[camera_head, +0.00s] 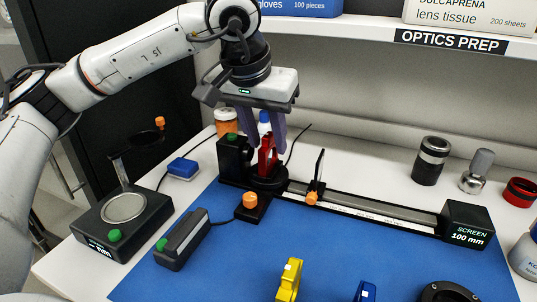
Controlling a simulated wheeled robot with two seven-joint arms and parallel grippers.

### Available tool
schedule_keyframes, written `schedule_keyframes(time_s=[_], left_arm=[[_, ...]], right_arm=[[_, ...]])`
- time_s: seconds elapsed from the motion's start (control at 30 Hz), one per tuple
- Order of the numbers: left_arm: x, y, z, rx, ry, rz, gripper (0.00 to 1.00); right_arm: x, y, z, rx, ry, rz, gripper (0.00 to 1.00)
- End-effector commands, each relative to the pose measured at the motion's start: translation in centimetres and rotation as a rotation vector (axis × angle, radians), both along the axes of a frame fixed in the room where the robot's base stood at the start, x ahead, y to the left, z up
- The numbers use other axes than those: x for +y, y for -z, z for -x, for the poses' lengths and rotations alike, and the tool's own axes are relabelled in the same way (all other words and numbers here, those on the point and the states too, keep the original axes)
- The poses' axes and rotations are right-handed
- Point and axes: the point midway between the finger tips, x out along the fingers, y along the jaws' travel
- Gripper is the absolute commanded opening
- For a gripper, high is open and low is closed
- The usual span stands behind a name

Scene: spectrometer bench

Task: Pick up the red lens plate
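The red lens plate (267,160) stands upright in a round black holder (268,178) at the left end of the optical rail. My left gripper (263,148) comes down from above with its purple fingers spread on either side of the plate's upper part. The fingers look apart, and I see no clear grip on the plate. The plate's far side is hidden. My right gripper is out of view.
A black box with a green button (234,157) stands close left of the plate. The rail (370,211) runs right to the screen block (467,224). A yellow plate (289,281) and a blue plate (365,292) are at the front. The blue mat's middle is clear.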

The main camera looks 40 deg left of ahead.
Motion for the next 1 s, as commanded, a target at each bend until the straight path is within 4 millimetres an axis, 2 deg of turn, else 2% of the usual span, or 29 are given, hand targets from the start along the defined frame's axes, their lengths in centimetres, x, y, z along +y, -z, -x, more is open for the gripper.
schedule_keyframes(time_s=[0.13, 0.4, 0.47, 0.6, 0.63, 0.9, 1.0], left_arm=[[0.1, 1.7, -0.6, 0.000, -0.001, 0.000, 0.34], [0.2, 2.0, -0.8, 0.000, -0.001, 0.000, 0.34], [0.2, 1.9, -0.8, 0.000, -0.001, 0.000, 0.26], [0.2, 1.9, -0.7, 0.000, -0.001, 0.000, 0.02], [0.2, 1.9, -0.7, 0.000, -0.001, 0.000, 0.00], [0.2, 1.8, -0.8, -0.002, -0.001, 0.001, 0.00], [0.1, 1.1, -0.8, -0.004, 0.000, 0.001, 0.00]], right_arm=[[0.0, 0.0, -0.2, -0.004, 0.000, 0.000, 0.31], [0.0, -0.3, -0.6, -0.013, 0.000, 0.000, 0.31], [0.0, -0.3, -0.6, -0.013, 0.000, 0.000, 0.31], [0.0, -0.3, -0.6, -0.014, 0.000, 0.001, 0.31], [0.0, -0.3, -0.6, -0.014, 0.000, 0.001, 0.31], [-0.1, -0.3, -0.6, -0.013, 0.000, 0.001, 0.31], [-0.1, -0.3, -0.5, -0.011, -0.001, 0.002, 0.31]])
